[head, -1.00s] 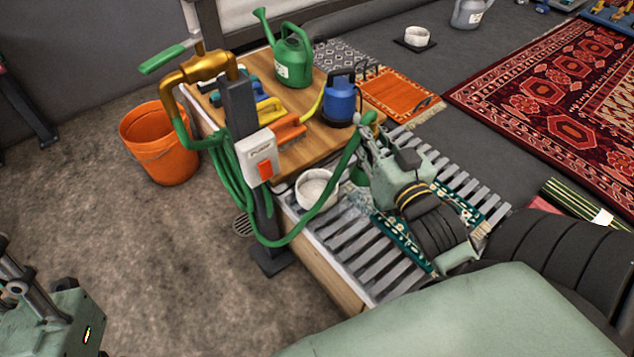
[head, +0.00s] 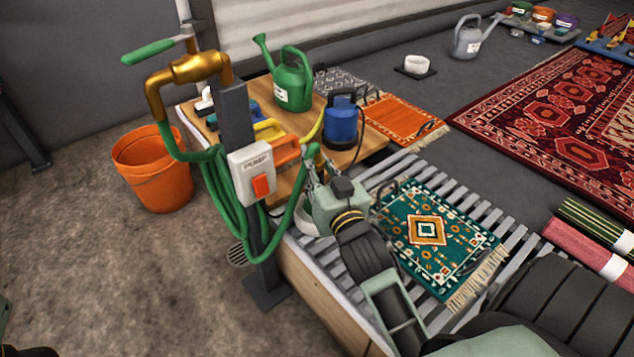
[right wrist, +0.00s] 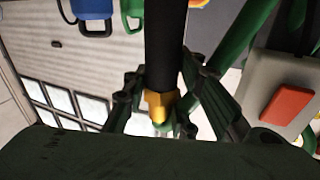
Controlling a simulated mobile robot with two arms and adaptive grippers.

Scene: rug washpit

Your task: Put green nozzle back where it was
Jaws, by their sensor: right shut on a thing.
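My right gripper (head: 318,180) is shut on the green nozzle at the end of the green hose (head: 290,225). It holds the nozzle above the near edge of the wooden table, right of the pump post (head: 240,125). In the right wrist view, the fingers (right wrist: 165,115) close around the nozzle's brass-coloured part (right wrist: 160,104), with a dark shaft running up from it. In the head view, the fingers mostly hide the nozzle. The hose hangs in loops on the post, below the brass pipe (head: 200,68) and around the switch box (head: 250,172).
A green watering can (head: 291,82), a blue pump (head: 341,120) and brushes stand on the wooden table (head: 372,140). A teal rug (head: 440,235) lies on the grey slats. An orange bucket (head: 152,170) stands on the floor at left, with open floor in front.

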